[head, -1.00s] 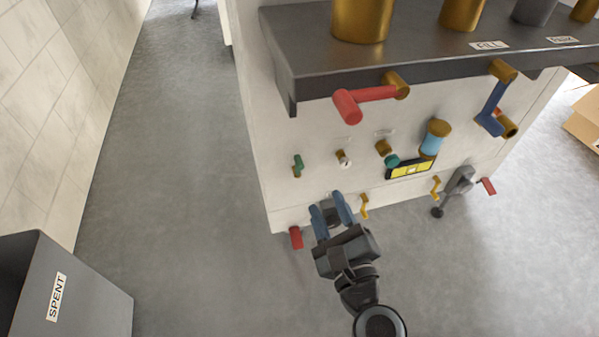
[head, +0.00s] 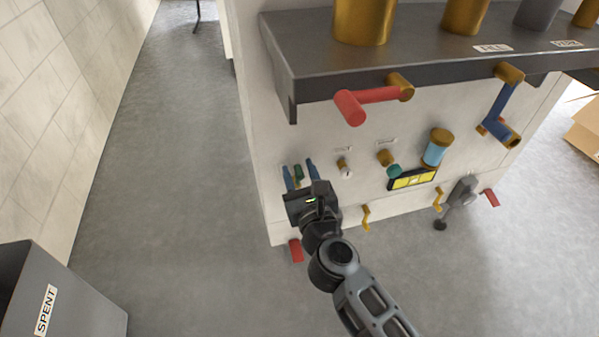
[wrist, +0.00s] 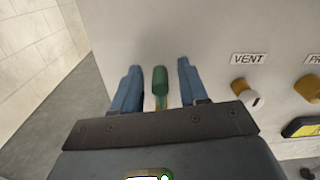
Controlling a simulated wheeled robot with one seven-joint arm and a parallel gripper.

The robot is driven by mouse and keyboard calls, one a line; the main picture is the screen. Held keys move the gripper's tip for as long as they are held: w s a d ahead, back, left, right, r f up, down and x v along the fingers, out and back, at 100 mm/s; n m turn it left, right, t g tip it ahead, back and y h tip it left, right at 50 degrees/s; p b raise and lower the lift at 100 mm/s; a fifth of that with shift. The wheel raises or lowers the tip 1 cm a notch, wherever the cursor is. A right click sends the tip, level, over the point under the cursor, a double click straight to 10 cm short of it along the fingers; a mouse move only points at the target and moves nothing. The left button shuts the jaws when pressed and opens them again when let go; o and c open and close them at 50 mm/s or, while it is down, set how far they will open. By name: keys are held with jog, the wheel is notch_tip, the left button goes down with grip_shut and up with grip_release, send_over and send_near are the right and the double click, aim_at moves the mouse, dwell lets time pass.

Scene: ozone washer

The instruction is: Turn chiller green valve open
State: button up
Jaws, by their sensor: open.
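The green valve handle (head: 298,173) is on the left part of the white machine panel. In the wrist view the green handle (wrist: 160,80) stands upright on a brass stem. My gripper (head: 300,170) is open, with its two blue fingers on either side of the green handle. In the wrist view my gripper (wrist: 158,85) shows a gap between each finger and the handle. The lower stem is partly hidden by the gripper body.
A large red handle (head: 365,102) juts out above. A red lever (head: 296,250) is low. A grey SPENT bin (head: 75,300) stands at left.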

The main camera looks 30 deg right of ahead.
jog(key=shift+w, duration=0.1)
grip_shut()
dwell(0.4)
